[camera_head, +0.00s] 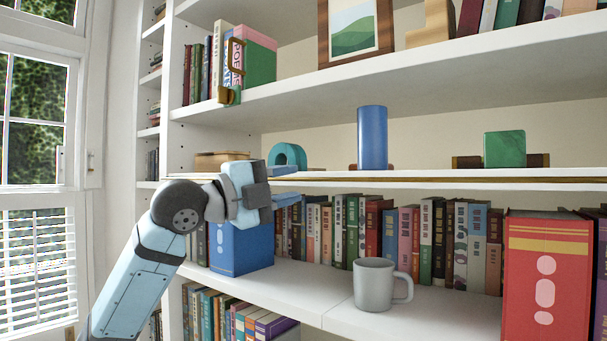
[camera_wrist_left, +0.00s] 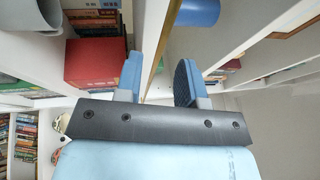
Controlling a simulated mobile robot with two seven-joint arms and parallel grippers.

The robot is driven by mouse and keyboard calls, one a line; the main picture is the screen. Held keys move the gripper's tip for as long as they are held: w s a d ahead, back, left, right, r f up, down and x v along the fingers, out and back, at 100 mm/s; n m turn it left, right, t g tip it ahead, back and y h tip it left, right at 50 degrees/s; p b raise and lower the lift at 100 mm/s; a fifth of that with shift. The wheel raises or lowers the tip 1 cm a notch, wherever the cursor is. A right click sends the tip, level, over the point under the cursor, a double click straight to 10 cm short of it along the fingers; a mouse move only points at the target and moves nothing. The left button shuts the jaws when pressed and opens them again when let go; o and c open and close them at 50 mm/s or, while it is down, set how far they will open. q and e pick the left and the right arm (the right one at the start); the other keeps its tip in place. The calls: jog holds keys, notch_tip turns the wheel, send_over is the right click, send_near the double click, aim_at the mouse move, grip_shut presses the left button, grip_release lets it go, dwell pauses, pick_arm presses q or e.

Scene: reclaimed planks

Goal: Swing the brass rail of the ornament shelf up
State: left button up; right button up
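The ornament shelf (camera_head: 330,172) is the white middle shelf. Its thin brass rail (camera_head: 450,180) runs along the front edge and looks lowered, level with the board. My left gripper (camera_head: 286,184) is at the rail's left part, its fingers pointing right along the shelf front. In the left wrist view the gripper (camera_wrist_left: 158,80) is open, and the rail (camera_wrist_left: 154,55) passes between the two blue fingers with gaps visible. My right gripper is not in view.
On the ornament shelf stand a teal arch (camera_head: 288,154), a blue cylinder (camera_head: 372,138) and a green block (camera_head: 504,149). Below are a grey mug (camera_head: 374,284), a blue box (camera_head: 241,249), a red box (camera_head: 547,275) and a book row. A window is at left.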

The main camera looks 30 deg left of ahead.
aim_at(306, 180)
pick_arm(q)
jog(key=shift+x, duration=1.75)
grip_shut()
jog(key=shift+p, duration=0.3)
